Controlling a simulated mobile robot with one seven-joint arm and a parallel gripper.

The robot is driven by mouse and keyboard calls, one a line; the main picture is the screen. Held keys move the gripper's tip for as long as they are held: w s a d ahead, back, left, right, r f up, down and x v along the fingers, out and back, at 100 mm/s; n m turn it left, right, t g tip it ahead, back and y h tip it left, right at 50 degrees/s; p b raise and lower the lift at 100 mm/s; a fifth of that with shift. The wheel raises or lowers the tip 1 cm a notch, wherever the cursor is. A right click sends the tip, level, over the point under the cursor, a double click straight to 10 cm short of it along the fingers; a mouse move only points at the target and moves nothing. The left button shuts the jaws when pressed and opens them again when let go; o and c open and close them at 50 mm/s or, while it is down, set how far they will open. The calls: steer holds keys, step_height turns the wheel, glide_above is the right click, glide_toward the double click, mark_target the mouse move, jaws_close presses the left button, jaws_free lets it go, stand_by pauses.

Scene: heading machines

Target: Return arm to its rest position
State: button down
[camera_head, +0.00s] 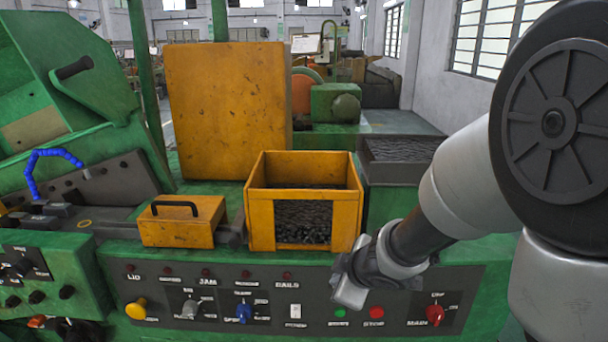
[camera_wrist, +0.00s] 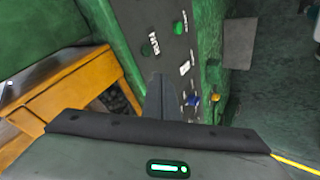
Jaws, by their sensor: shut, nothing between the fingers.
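My arm reaches in from the right in the head view, bent at a large dark round joint. My gripper (camera_head: 350,290) hangs in front of the green machine's control panel (camera_head: 262,318), below the open yellow bin (camera_head: 258,220). In the wrist view my gripper (camera_wrist: 160,98) shows as a dark wedge, with its fingers together and nothing held. It overlaps the panel in that view; whether it touches the panel cannot be told.
The panel carries a yellow knob (camera_head: 136,309), a blue knob (camera_head: 244,312), green and red buttons (camera_head: 376,313) and a red knob (camera_head: 435,314). A small yellow box (camera_head: 178,230) with a black handle stands left of the bin. Floor shows in the wrist view (camera_wrist: 265,95).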

steer(key=s+d+r+m+h, duration=0.5)
steer(key=s+d+r+m, duration=0.3)
steer(key=d+r, duration=0.3)
steer(key=s+a+r+m+g+y, duration=0.1)
steer(key=s+a+m, duration=0.1)
steer(key=s, duration=0.5)
steer(key=s+a+r+m+g+y, duration=0.1)
steer(key=s+a+m, duration=0.2)
steer(key=s, duration=0.4)
steer(key=shift+s+r+m+y, duration=0.3)
steer(key=shift+s+r+y, duration=0.05)
steer(key=shift+y, duration=0.05)
steer(key=shift+a, duration=0.1)
